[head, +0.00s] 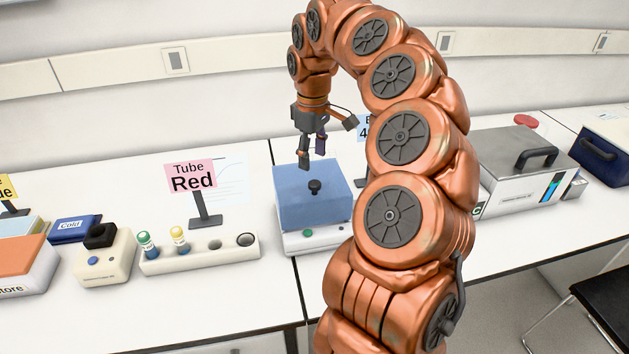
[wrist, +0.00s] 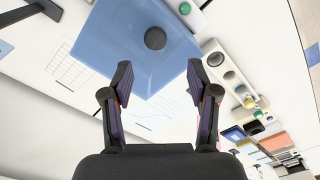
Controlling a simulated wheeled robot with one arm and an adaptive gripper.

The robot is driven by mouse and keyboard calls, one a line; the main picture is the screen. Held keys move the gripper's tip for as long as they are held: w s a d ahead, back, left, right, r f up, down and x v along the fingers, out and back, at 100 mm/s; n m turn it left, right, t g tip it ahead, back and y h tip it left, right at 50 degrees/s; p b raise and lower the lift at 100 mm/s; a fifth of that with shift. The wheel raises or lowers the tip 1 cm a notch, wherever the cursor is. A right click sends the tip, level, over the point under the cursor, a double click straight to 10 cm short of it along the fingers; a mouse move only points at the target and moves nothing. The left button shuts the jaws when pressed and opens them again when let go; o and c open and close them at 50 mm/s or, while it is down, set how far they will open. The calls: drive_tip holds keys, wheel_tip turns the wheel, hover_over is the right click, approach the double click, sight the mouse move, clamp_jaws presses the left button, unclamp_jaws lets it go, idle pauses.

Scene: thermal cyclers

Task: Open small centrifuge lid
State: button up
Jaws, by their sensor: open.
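The small centrifuge (head: 312,240) stands on the white bench, with a closed translucent blue lid (head: 287,196) and a black knob (head: 315,187) on top. In the wrist view the blue lid (wrist: 118,50) lies beyond the fingertips, with the round black knob (wrist: 155,38) near the top middle. My gripper (head: 312,162) hangs above the lid's back part, pointing down. It is open and empty in the wrist view (wrist: 160,78), and the knob is ahead of the two fingers, not between them.
A white tube rack (head: 200,256) with capped tubes and a "Tube Red" sign (head: 192,177) stand left of the centrifuge. A vortex-like device (head: 103,262) stands further left. A grey lidded bath (head: 518,170) is at the right, beyond my arm.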

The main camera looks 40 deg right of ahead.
sight(315, 183)
drive_tip(key=shift+d+f, duration=0.35)
drive_tip(key=shift+f, duration=0.1)
drive_tip(key=shift+f+p, duration=0.65)
drive_tip(key=shift+f, duration=2.95)
drive_tip(key=shift+c, duration=0.2)
clamp_jaws()
